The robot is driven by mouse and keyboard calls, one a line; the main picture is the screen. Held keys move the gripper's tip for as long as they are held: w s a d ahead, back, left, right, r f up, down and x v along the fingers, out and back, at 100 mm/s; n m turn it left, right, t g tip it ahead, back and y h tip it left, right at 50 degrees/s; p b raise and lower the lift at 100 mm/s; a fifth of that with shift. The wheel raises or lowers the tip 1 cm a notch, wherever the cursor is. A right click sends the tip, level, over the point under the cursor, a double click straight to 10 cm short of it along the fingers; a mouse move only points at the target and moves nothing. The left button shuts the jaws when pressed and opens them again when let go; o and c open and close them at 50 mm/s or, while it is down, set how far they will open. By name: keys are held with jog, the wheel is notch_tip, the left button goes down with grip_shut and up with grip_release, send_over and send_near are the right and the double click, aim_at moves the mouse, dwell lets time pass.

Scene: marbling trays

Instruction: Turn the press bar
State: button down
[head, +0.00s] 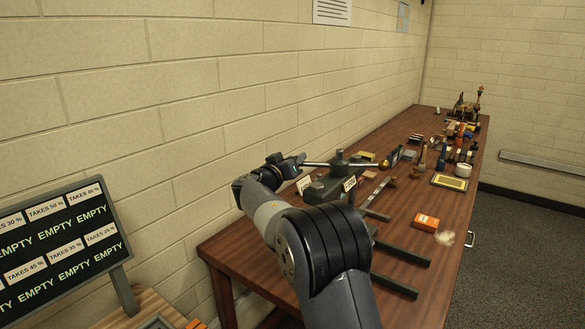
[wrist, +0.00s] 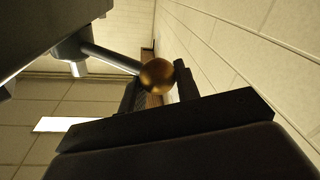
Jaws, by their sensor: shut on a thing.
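The press (head: 328,188) is a dark green machine near the left end of the long wooden table. Its press bar (head: 322,164) is a thin metal rod lying level across the press top. My gripper (head: 297,160) is at the bar's left end, close to the wall. In the wrist view the bar (wrist: 112,59) runs to a brass ball (wrist: 157,76) at its end. The two dark fingers of my gripper (wrist: 160,80) are on either side of this ball and shut on it. My arm hides part of the press's lower front in the head view.
The brick wall (head: 220,110) runs close behind my gripper. The table (head: 405,208) holds an orange box (head: 426,222), a yellow-framed tray (head: 450,182) and several small tools and bottles farther right. A dark sign board (head: 62,245) stands at left. Open floor lies right of the table.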

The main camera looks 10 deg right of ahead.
jog(key=shift+d+f+g, duration=0.3)
jog(key=shift+d+f, duration=0.05)
jog(key=shift+f, duration=0.2)
jog(key=c, duration=0.9)
grip_release()
jog(key=shift+d, duration=0.15)
jog(key=shift+r, duration=0.1)
jog(key=shift+s+a, duration=0.2)
jog(key=shift+a, duration=0.15)
jog(key=b+v, duration=0.3)
jog(key=v, duration=0.7)
